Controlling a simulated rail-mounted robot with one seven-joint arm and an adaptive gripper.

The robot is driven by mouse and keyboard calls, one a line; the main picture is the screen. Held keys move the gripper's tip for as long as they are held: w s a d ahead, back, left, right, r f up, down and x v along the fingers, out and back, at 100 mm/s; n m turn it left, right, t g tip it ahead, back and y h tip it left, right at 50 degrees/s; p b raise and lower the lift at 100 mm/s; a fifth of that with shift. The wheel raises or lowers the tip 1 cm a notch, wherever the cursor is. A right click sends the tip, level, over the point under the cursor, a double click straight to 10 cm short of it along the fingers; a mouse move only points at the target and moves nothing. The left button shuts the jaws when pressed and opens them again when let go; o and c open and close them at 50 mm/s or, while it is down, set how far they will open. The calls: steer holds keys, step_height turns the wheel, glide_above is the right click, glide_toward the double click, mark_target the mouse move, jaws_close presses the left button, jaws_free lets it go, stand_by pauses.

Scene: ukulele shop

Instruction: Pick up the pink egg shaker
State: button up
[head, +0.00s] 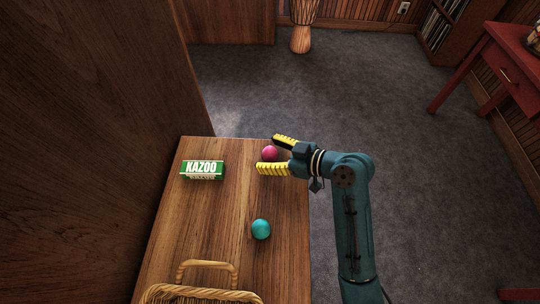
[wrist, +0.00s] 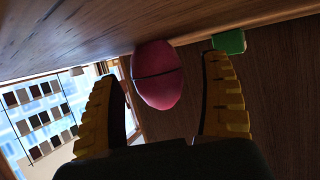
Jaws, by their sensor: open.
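The pink egg shaker (head: 269,153) rests on the wooden table near its far right corner in the head view. In the wrist view the pink egg shaker (wrist: 157,75) shows large, with a dark seam, between the two yellow-padded fingers. My gripper (head: 268,153) is open, with one finger on the far side of the egg and one on the near side. In the wrist view my gripper (wrist: 165,90) has visible gaps beside the egg. I cannot tell whether either finger touches it.
A green kazoo box (head: 203,169) stands left of the egg; a green piece (wrist: 229,41) shows in the wrist view. A teal egg (head: 261,229) lies nearer on the table (head: 215,236). A wicker basket (head: 200,293) sits at the near edge. A wooden panel (head: 90,120) borders the left.

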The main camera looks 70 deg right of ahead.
steer(key=shift+c, duration=0.4)
steer(key=c, duration=1.2)
steer(key=shift+c, duration=0.2)
steer(key=shift+r, duration=0.1)
